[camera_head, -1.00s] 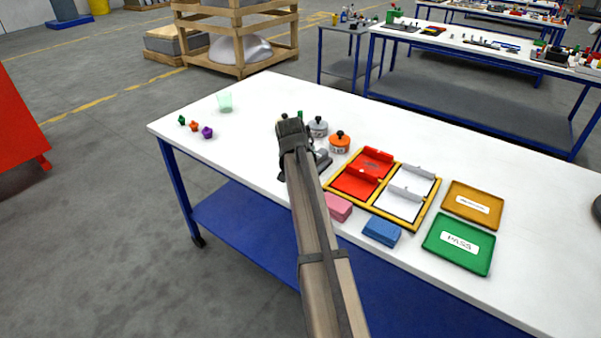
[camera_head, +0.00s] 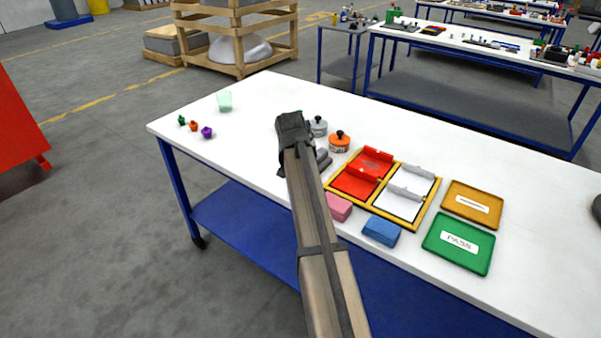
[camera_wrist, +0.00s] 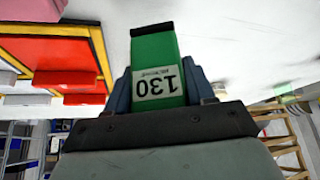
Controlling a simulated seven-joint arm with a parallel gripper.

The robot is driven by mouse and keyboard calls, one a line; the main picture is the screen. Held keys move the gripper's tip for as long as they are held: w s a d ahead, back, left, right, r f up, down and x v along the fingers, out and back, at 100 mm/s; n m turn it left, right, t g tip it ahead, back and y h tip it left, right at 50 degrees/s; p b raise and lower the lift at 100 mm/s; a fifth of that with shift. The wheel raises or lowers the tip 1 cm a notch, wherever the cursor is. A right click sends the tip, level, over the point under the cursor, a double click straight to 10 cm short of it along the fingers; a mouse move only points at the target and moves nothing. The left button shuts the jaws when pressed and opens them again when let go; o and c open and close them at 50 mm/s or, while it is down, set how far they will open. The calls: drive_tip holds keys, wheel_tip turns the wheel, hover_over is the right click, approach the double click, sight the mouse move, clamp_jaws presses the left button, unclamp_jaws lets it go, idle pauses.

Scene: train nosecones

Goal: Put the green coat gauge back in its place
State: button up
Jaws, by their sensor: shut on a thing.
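The green coat gauge (camera_wrist: 156,62) is in my gripper (camera_wrist: 160,88) in the wrist view. In the head view my gripper (camera_head: 292,130) is over the table, left of the orange-topped and grey pots, and the arm hides the gauge. A dark grey stand (camera_head: 322,160) shows partly behind my gripper; the arm covers most of it.
The grey pot (camera_head: 318,126) and orange pot (camera_head: 339,141) stand close right of my gripper. Table space on the left is mostly clear.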

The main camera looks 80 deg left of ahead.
drive_tip(key=shift+f, duration=2.15)
drive_tip(key=shift+f, duration=0.15)
drive_tip(key=o, duration=1.3)
drive_tip(key=shift+c, duration=0.2)
drive_tip(key=v, duration=1.2)
